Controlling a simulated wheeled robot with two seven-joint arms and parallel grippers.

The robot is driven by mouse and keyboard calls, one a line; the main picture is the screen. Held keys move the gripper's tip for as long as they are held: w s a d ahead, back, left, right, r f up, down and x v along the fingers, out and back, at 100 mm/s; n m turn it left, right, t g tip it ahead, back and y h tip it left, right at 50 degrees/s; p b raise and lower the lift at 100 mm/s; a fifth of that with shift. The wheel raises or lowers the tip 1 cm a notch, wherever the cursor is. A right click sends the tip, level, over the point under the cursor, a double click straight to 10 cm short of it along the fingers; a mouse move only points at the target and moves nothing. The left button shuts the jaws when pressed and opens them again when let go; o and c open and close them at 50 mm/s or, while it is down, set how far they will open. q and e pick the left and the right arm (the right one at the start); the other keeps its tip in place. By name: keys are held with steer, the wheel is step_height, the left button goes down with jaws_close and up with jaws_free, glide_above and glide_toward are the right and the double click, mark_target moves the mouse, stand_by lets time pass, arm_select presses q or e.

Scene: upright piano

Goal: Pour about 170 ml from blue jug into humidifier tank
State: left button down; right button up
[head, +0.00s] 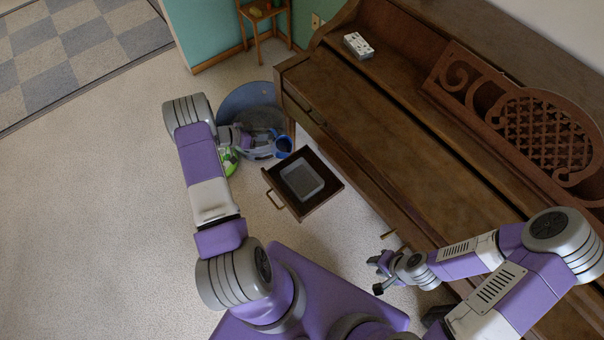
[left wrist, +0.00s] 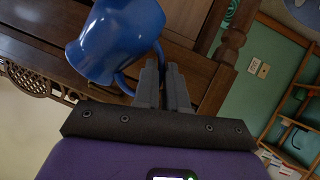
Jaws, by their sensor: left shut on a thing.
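The blue jug (head: 284,147) is held by my left gripper (head: 268,146), beside the open drawer in the head view. In the left wrist view the jug (left wrist: 112,38) fills the upper left, and the shut fingers (left wrist: 160,82) are on its handle (left wrist: 127,82). I cannot see into the jug or tell its level. A pale translucent tank (head: 302,181), apparently the humidifier tank, sits in the pulled-out drawer, lower right of the jug. Any water in it cannot be made out. My right gripper (head: 378,275) is open and empty by the piano's lower front.
The dark drawer (head: 325,183) juts from the piano (head: 370,140), with a handle on its front. A round blue-grey surface (head: 245,100) and a green-and-white object (head: 229,161) are near my left arm. A white box (head: 358,45) lies on the piano. Carpet at left is clear.

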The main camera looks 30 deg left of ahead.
mark_target(275, 142)
arm_select(q)
steer(key=shift+d+r, duration=0.25)
steer(key=shift+r, duration=0.05)
steer(key=shift+s+d+r+m+p, duration=0.1)
steer(key=shift+m+p, duration=0.2)
steer(key=shift+p, duration=0.1)
steer(key=shift+s+d+r+m+t+y+p, duration=0.15)
steer(key=shift+s+d+r+m+y+p, duration=0.2)
steer(key=shift+d, duration=0.2)
steer(key=shift+s+d+r+m+t+y+p, duration=0.15)
steer(key=shift+d+r+m+y+p, duration=0.1)
steer(key=shift+d+y, duration=0.25)
steer(key=shift+d+m+y, duration=0.3)
steer(key=shift+y, duration=0.05)
steer(key=shift+s+d+r+b, duration=0.1)
steer(key=shift+s+d+b, duration=0.15)
steer(key=shift+d+b, duration=0.1)
steer(key=shift+s+d+r+m+t+y+b, duration=0.15)
steer(key=shift+d+r+m+t+y+b, duration=0.2)
steer(key=shift+m+y, duration=0.3)
steer(key=shift+s+d+m+t+y+b, duration=0.25)
steer(key=shift+d+m+y+b, duration=0.25)
steer(key=shift+b, duration=0.35)
stand_by(0.6)
steer(key=shift+s+d+r+m+y, duration=0.15)
steer(key=shift+d+r+m+y, duration=0.3)
steer(key=shift+d+r+m, duration=0.15)
stand_by(0.7)
